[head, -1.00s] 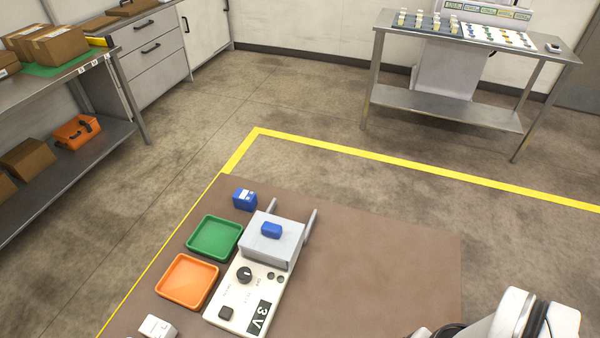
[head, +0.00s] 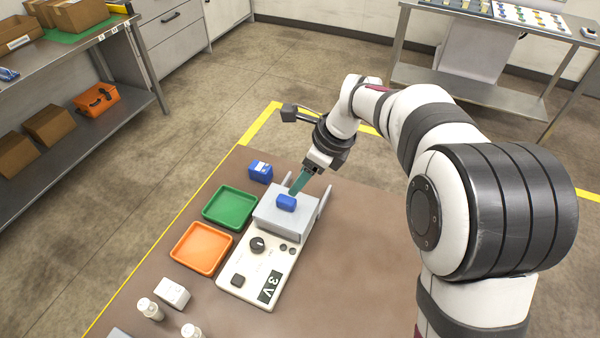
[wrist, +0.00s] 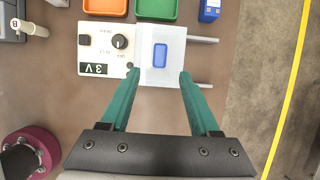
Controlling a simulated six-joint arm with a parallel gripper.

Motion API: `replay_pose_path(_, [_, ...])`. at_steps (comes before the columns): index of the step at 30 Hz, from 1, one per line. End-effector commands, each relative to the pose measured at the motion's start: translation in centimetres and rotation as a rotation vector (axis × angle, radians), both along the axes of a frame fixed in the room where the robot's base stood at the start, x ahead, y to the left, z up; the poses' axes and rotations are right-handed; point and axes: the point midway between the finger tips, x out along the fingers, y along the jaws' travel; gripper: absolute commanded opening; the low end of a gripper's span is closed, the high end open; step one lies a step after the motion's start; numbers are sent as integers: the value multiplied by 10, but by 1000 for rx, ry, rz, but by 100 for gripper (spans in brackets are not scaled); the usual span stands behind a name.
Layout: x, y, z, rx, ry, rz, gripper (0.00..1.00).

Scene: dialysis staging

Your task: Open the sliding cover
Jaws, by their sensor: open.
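The sliding cover (head: 282,220) is a light grey block on one end of a white control panel (head: 255,269) with a knob and a "3 V" display. A blue handle (head: 286,202) stands on its top. Two grey rails (head: 324,185) stick out from the cover's far side. My gripper (head: 294,192) has its teal fingers close to the handle in the head view. In the wrist view, my gripper (wrist: 158,74) is open, its fingertips apart near the cover's edge. The blue handle (wrist: 160,55) lies just beyond the tips, between their lines, not gripped.
A green tray (head: 229,207) and an orange tray (head: 201,248) lie beside the panel. A blue box (head: 260,171) stands near the rails. A white box (head: 173,292) and small bottles (head: 150,309) are at the front. The mat to the right is largely clear.

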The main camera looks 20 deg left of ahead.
Motion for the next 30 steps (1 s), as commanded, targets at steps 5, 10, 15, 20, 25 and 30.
replay_pose_path(5, [-1, 19, -48, -2, 4, 2, 62])
replay_pose_path(10, [0, 31, -77, -2, 1, 1, 62])
replay_pose_path(15, [0, 35, -86, -1, -1, 1, 62])
replay_pose_path(20, [0, 35, -87, -1, -1, 1, 62])
replay_pose_path(25, [0, 35, -86, -1, -1, 1, 44])
replay_pose_path(30, [0, 35, -86, -1, -1, 1, 14])
